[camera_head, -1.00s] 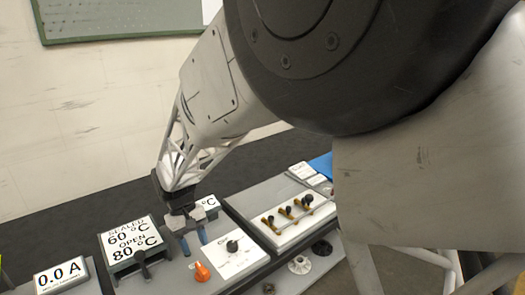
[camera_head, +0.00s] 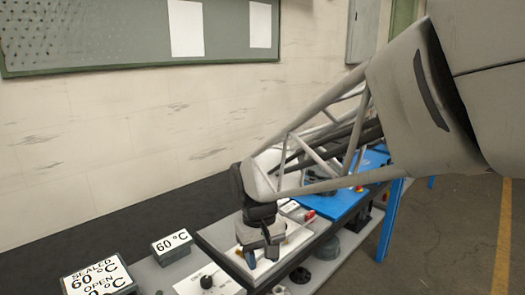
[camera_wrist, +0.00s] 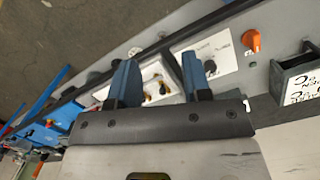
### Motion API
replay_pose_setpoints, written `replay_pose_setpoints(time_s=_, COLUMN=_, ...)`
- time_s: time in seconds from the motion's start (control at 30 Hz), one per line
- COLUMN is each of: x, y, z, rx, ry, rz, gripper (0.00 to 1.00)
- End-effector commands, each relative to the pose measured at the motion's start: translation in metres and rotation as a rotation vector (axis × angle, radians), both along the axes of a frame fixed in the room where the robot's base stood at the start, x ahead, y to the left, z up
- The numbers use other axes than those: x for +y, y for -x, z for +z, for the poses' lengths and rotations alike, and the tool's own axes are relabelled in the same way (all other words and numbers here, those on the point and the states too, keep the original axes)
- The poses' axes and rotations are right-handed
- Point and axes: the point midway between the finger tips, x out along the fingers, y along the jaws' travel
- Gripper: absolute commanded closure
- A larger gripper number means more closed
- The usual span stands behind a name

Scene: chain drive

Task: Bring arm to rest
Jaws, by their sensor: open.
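My gripper (camera_head: 262,258) is over the grey raised panel on the bench in the head view, with its fingers pointing down. In the wrist view its two blue fingers (camera_wrist: 160,78) are spread apart, with nothing held between them. Below the fingers lies a white plate (camera_wrist: 155,90) with small black knobs and brass-coloured parts.
A white panel with a black knob (camera_head: 206,282) lies left of my gripper. Signs reading 60 °C (camera_head: 172,243) and SEALED/OPEN (camera_head: 97,279) stand further left. An orange knob (camera_wrist: 251,39) shows in the wrist view. A blue table (camera_head: 340,200) is behind my arm. Dark round parts (camera_head: 300,275) lie in front.

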Motion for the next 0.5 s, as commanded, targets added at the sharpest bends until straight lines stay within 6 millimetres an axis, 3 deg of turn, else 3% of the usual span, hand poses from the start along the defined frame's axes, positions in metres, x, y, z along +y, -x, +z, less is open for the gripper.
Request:
replay_pose_setpoints(time_s=0.1, x=-0.033, y=0.016, z=0.011, rx=-0.04, ry=-0.016, rz=-0.058, gripper=0.55)
replay_pose_setpoints(time_s=0.5, x=-0.121, y=0.08, z=0.029, rx=-0.173, ry=-0.054, rz=-0.239, gripper=0.55)
